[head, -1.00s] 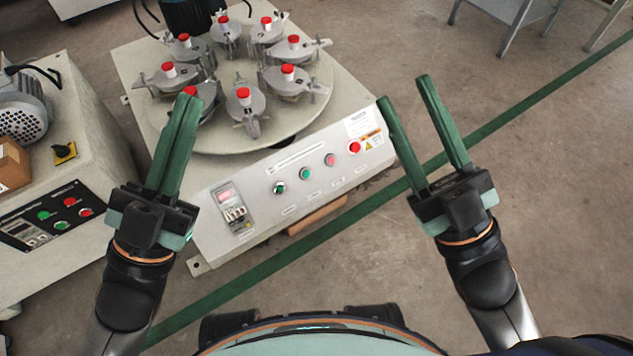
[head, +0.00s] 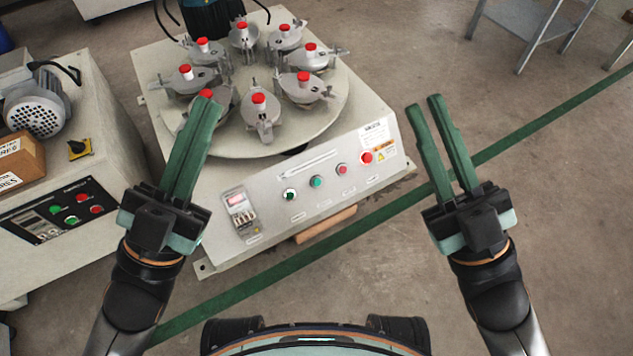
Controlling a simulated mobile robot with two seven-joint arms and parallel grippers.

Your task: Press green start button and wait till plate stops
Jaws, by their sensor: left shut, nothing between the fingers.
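The green start button (head: 317,182) is on the sloped front panel of the white machine, between a dark green-centred switch (head: 290,195) and a red button (head: 342,169). The round plate (head: 335,110) behind the panel carries several metal holders with red caps. My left gripper (head: 205,104) is shut and empty, left of the panel; its fingers overlap the plate's left edge in the head view and hide part of one holder. My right gripper (head: 424,104) is open by a narrow gap and empty, right of the panel. Neither gripper touches the button.
A red emergency button (head: 366,158) is at the panel's right end. Another machine at left has a black panel (head: 93,191) with green and red buttons and a motor (head: 38,104). A green line (head: 540,122) crosses the floor.

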